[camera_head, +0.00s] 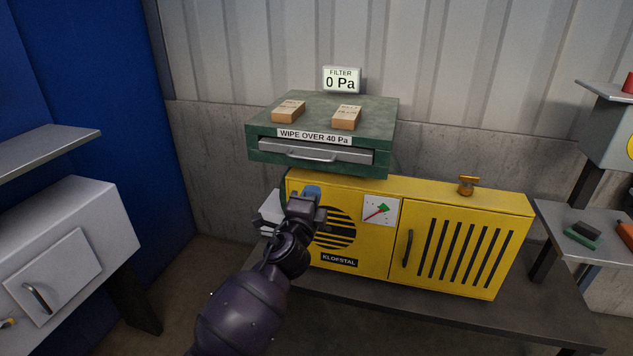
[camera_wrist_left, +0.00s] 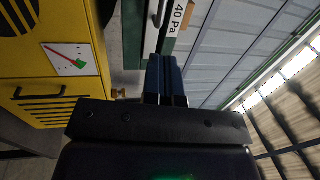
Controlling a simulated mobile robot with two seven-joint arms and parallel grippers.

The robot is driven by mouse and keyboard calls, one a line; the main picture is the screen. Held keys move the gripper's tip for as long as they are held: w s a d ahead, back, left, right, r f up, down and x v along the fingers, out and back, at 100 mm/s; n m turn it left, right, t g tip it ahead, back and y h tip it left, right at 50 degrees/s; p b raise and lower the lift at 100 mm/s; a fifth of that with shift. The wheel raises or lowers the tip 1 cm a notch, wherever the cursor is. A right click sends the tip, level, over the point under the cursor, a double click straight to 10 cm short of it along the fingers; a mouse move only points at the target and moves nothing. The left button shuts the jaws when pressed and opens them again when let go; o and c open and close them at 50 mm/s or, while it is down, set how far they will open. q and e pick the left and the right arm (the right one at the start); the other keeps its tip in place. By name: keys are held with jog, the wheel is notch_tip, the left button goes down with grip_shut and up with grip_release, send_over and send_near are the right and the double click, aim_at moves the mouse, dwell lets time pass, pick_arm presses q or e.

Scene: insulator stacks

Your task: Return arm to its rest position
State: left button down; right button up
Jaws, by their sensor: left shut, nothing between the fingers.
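My left arm comes in from the bottom of the head view. Its gripper (camera_head: 312,191) is shut and empty, in front of the upper left part of the yellow KLOFSTAL machine (camera_head: 462,203). In the left wrist view the blue fingers (camera_wrist_left: 164,75) are together with nothing between them. The green filter box (camera_head: 380,113) with a drawer (camera_head: 316,152) sits above and behind the gripper. I cannot tell whether the gripper touches the machine or the box. My right gripper is not in view.
Two small cartons (camera_head: 288,111) lie on the green box. A display (camera_head: 341,80) behind it reads 0 Pa. A grey cabinet (camera_head: 70,240) stands at the left. A side shelf (camera_head: 590,245) at the right holds small blocks. The machine stands on a dark bench (camera_head: 400,308).

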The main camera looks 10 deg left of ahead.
pick_arm(q)
jog(key=s+a+f+n+g+p, duration=0.1)
jog(key=s+a+f+n+g, duration=0.2)
jog(key=s, duration=1.1)
jog(key=s+a+f+n+g+p, duration=0.2)
jog(key=s+a+f+n+g, duration=0.1)
jog(key=s+f+n, duration=0.5)
jog(key=s+a+f+n+g+p, duration=0.1)
jog(key=s+a+f+n+g, duration=0.2)
jog(key=s, duration=1.8)
notch_tip(320, 180, down, 8)
jog(key=a+n, duration=0.1)
jog(key=n, duration=0.2)
jog(key=shift+s+a+y+p, duration=0.35)
jog(key=shift+s+y, duration=0.05)
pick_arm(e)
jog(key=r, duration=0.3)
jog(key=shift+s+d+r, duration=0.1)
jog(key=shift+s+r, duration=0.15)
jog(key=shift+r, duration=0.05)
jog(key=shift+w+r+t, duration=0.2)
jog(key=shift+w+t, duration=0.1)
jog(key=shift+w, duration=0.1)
pick_arm(q)
jog(key=shift+f, duration=0.1)
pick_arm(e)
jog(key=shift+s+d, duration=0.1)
